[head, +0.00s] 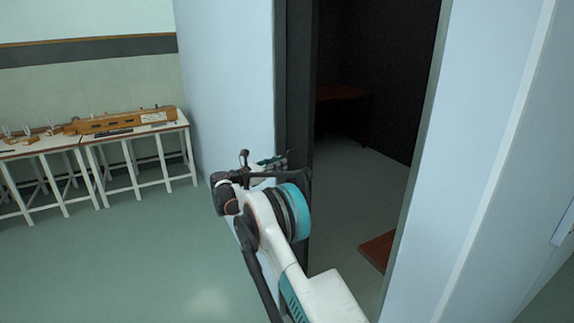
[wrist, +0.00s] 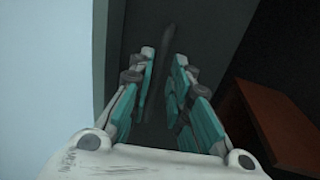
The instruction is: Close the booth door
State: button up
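The booth doorway stands open in the head view, with a dark interior. The booth door (head: 297,70) shows as a narrow dark upright panel at the left side of the opening. My gripper (head: 277,162) is in front of this panel at its left, partly hidden by my wrist. In the wrist view my gripper (wrist: 164,58) has its teal-padded fingers apart. A dark upright bar, seemingly the door handle (wrist: 169,36), shows between and beyond the fingertips against the dark panel. I cannot tell whether the fingers touch it.
Pale booth walls (head: 228,80) flank the opening. A brown table (head: 343,92) stands inside, and a reddish-brown surface (head: 378,250) is low at the right of the doorway. White-legged benches (head: 140,133) with wooden instruments stand at left. The floor before them is clear.

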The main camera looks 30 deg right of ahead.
jog(key=shift+b+x, duration=0.35)
jog(key=shift+x, duration=1.95)
grip_shut()
